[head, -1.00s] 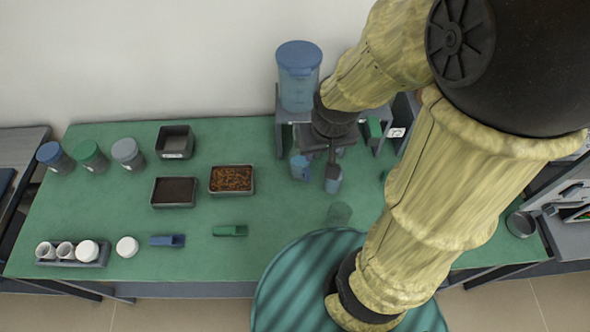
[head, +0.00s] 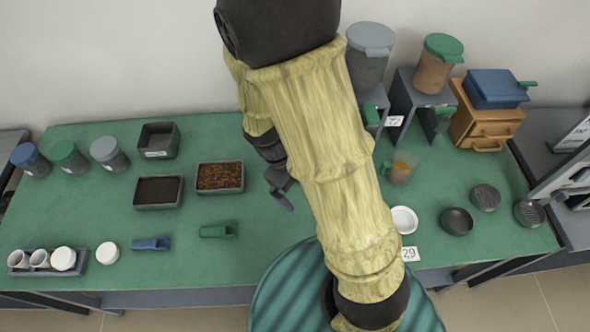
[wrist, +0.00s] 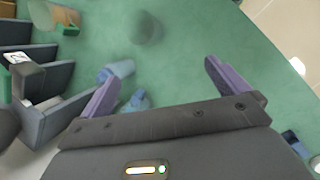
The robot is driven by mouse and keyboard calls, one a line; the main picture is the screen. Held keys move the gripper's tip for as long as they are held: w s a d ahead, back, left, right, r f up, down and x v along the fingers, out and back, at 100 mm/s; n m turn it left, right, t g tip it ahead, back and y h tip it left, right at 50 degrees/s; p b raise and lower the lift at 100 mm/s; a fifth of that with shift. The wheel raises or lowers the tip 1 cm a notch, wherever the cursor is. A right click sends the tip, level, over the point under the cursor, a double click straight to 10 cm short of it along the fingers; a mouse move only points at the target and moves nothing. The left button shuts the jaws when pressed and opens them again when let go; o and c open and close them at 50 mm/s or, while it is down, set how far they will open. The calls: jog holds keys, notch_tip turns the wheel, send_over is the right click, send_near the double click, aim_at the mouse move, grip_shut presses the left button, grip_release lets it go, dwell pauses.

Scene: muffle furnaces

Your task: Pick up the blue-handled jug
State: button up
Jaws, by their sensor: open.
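My gripper (wrist: 162,72) is open and empty, with purple fingers. In the head view my gripper (head: 285,202) is low over the green table, right of the brown-filled tray, partly hidden by my arm. In the wrist view two small blue vessels show near the left finger: one light blue (wrist: 118,71), and one (wrist: 138,101) between the fingers near the gripper's body, partly hidden. Which of them is the blue-handled jug I cannot tell. Both are hidden behind my arm in the head view.
A clear vessel (wrist: 148,30) stands beyond the fingers. A jug with orange contents (head: 402,168) stands right of my arm. Grey dispenser stands (head: 407,100) are at the back. Two trays (head: 158,204) (head: 220,190) and green and blue scoops (head: 217,231) (head: 151,244) lie left.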

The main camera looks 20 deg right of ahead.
jog(key=w+f+n+t+h+b, duration=0.1)
jog(key=f+n+h+b, duration=0.1)
jog(key=f+n, duration=0.1)
jog(key=w+a+f+n+t+h+b, duration=0.1)
jog(key=f+n+h+b, duration=0.2)
jog(key=f, duration=0.2)
jog(key=w+a+f+n+t+h+b, duration=0.1)
jog(key=f+n+h+b, duration=0.2)
jog(key=f, duration=0.1)
jog(key=shift+w+f+n, duration=0.15)
jog(key=shift+w+n, duration=0.15)
jog(key=shift+w, duration=0.1)
jog(key=w+a+f+n+t+h+b, duration=0.1)
jog(key=w+a+n+t+h+b, duration=0.1)
jog(key=n+t, duration=0.1)
jog(key=shift+w+a+f+b, duration=0.1)
jog(key=shift+a+f+b, duration=0.15)
jog(key=shift+f+b, duration=0.15)
jog(key=a+n+t, duration=0.1)
jog(key=w+a+n+t+b, duration=0.1)
jog(key=a+t, duration=0.1)
jog(key=w+a+n+t+h+b, duration=0.1)
jog(key=n+t, duration=0.1)
jog(key=shift+w+a+f, duration=0.1)
jog(key=shift+a+f, duration=0.1)
jog(key=shift+a, duration=0.1)
jog(key=shift+w+a+r+t, duration=0.1)
jog(key=shift+a+t, duration=0.15)
jog(key=shift+t, duration=0.05)
jog(key=shift+d, duration=0.1)
